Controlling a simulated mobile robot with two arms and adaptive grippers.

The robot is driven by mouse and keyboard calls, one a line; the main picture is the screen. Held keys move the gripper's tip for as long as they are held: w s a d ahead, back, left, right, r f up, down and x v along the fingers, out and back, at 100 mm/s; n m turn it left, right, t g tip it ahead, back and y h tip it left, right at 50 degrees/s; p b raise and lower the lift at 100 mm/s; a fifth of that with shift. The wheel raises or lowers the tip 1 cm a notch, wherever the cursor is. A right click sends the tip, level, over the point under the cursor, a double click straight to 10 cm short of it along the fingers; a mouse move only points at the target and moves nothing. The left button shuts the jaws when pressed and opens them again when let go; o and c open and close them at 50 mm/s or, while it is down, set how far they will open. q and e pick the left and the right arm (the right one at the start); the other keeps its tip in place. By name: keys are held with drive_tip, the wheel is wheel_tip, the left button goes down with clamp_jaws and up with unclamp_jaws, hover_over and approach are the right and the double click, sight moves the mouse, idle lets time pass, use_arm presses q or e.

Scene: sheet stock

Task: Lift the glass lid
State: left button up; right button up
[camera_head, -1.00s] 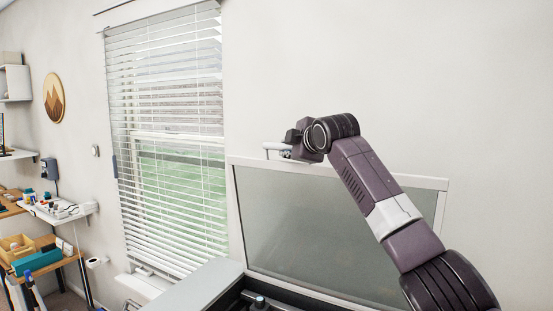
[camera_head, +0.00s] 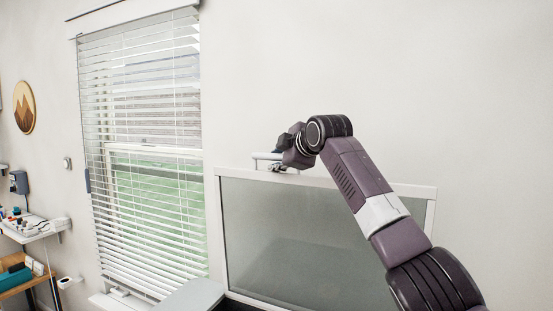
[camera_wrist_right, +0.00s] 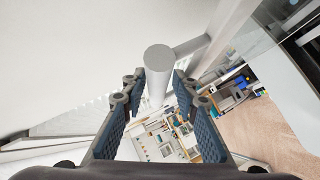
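The glass lid (camera_head: 300,235) is a grey pane in a white frame, standing nearly upright in front of the wall in the head view. A light bar handle (camera_head: 266,156) sticks out at its top edge, left of the middle. My right gripper (camera_head: 284,150) is at this handle, its arm reaching in from the lower right. In the right wrist view the round end of the handle (camera_wrist_right: 158,60) lies between the two fingertips of my right gripper (camera_wrist_right: 158,84), which sit close on both sides of it. My left gripper is not in view.
A window with white blinds (camera_head: 145,150) is left of the lid. A grey surface (camera_head: 192,296) shows below it. A shelf with small items (camera_head: 35,228) stands at the far left. The wall above the lid is clear.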

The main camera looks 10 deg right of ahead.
drive_tip(key=shift+v, duration=0.8)
drive_tip(key=v, duration=1)
drive_tip(key=shift+s+d, duration=0.15)
drive_tip(key=shift+d, duration=0.05)
